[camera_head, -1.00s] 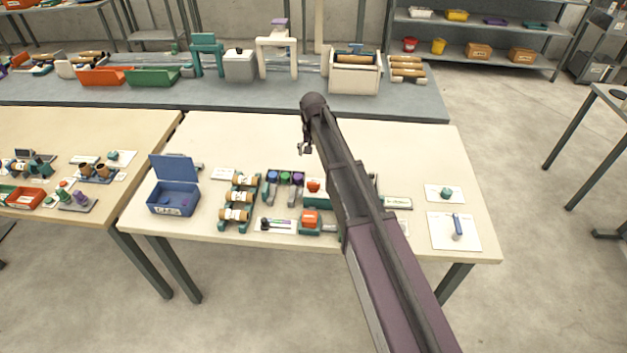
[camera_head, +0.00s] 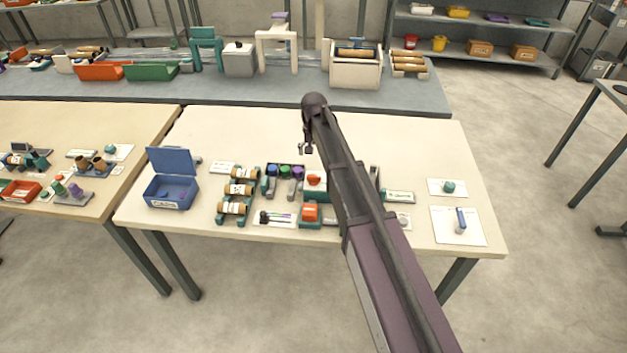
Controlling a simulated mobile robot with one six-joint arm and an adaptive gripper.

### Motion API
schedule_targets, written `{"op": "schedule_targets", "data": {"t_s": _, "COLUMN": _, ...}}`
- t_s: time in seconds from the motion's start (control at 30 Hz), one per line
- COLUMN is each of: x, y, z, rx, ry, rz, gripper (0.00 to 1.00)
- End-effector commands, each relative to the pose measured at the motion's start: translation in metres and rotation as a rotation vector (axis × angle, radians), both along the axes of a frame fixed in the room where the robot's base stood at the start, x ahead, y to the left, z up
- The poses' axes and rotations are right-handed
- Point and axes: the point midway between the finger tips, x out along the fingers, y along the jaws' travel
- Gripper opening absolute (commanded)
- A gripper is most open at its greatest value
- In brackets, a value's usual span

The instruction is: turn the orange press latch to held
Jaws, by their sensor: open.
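An orange block-like part (camera_head: 310,212) sits on a teal base near the front edge of the light table, left of my arm. My arm hides part of the table right of the orange parts.
A teal rack with rolls (camera_head: 236,208) and a blue open-lidded box (camera_head: 170,192) stand left. White plates (camera_head: 458,226) lie at the right. The table's rear strip (camera_head: 240,130) is clear.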

Motion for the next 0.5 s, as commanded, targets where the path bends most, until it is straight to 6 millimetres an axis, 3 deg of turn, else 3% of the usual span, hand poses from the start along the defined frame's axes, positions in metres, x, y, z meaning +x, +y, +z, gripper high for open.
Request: {"op": "schedule_targets", "data": {"t_s": 0.5, "x": 0.0, "y": -0.001, "z": -0.044, "rx": 0.0, "ry": 0.0, "rz": -0.001, "gripper": 1.0}}
